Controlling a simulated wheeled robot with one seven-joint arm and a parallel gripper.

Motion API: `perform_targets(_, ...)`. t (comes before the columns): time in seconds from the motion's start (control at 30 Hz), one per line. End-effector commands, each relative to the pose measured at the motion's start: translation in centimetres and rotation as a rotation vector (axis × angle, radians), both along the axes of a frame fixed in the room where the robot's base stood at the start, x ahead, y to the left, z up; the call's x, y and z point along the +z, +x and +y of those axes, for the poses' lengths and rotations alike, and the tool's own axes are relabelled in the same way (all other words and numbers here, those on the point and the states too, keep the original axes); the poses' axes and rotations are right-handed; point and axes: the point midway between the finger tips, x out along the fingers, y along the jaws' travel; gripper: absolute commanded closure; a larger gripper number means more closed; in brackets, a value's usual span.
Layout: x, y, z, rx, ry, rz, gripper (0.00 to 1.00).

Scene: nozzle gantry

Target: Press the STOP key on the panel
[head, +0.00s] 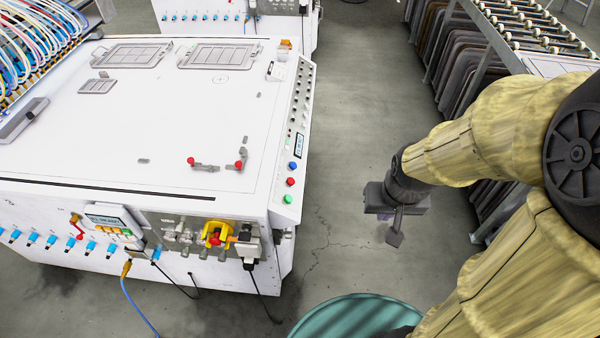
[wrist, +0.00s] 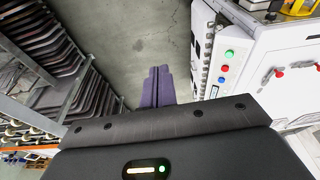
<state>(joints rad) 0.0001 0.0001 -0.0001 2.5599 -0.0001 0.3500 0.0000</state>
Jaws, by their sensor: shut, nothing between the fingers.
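The panel (head: 299,115) is a sloped strip along the right edge of the white machine. Near its front end are a blue button (head: 293,166), a red button (head: 291,181) and a green button (head: 288,199) in a row, below a small display (head: 299,145). The labels are too small to read, so I cannot tell which is STOP. The wrist view shows the red button (wrist: 222,80) on the right too. My gripper (head: 395,238) hangs over the floor, right of the panel and apart from it. Its purple fingers (wrist: 160,82) are together and empty.
The machine's front has a yellow-mounted red knob (head: 214,238), a small display unit (head: 107,218) and hanging cables. Two red-knobbed clamps (head: 205,164) stand on its top. A teal round object (head: 355,315) is below. A rack of panels (head: 455,60) stands right; grey floor lies between.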

Motion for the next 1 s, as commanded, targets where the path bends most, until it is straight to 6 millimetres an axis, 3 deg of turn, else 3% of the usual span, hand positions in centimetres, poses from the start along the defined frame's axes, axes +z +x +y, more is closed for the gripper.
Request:
perform_targets(0.33, -0.1, 0.2, 0.0, 0.002, -0.001, -0.004, 1.00)
perform_targets(0.47, -0.9, 2.0, -0.1, 0.018, -0.014, -0.043, 1.00)
perform_targets(0.57, -2.2, 5.1, -0.1, 0.051, -0.032, -0.117, 1.00)
perform_targets(0.73, -5.4, 12.7, 1.0, 0.155, -0.054, -0.309, 1.00)
perform_targets(0.9, -8.8, 19.6, 4.2, 0.301, -0.025, -0.511, 1.00)
perform_targets(1.0, -11.0, 22.6, 6.8, 0.399, 0.018, -0.618, 1.00)
